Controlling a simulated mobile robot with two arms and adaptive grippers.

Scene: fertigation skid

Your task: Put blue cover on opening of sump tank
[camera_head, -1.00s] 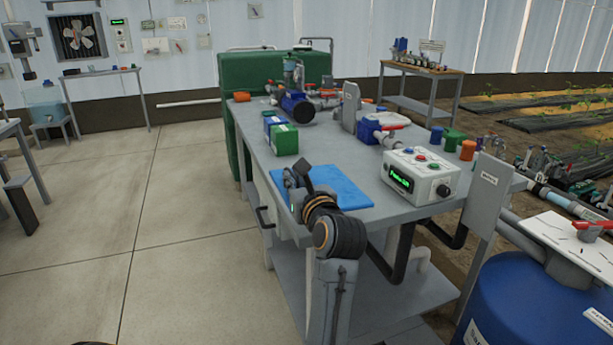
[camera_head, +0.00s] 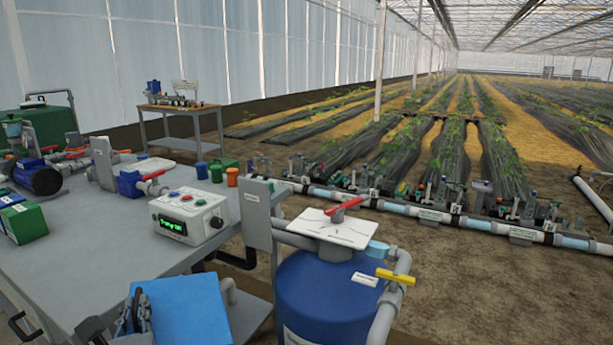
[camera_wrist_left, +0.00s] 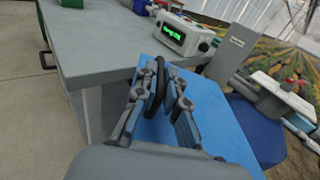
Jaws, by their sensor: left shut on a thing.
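The blue cover (camera_head: 190,310), a flat square panel, is at the bottom of the head view, lifted and tilted beside the front edge of the bench. My left gripper (camera_head: 138,312) is at its left side. In the left wrist view, my left gripper (camera_wrist_left: 160,88) is shut on the black handle (camera_wrist_left: 158,92) of the blue cover (camera_wrist_left: 218,115). A blue drum (camera_head: 325,300) with a white plate and red valve on top stands right of the cover. I cannot tell if it is the sump tank; no opening shows. My right gripper is not in view.
The grey bench (camera_head: 85,255) carries a control box (camera_head: 190,215) with a green display, pipework and a green-white box (camera_head: 22,218). An upright grey plate (camera_head: 257,214) stands between bench and drum. Grey pipes and a yellow valve (camera_head: 396,277) flank the drum. Planted beds lie behind.

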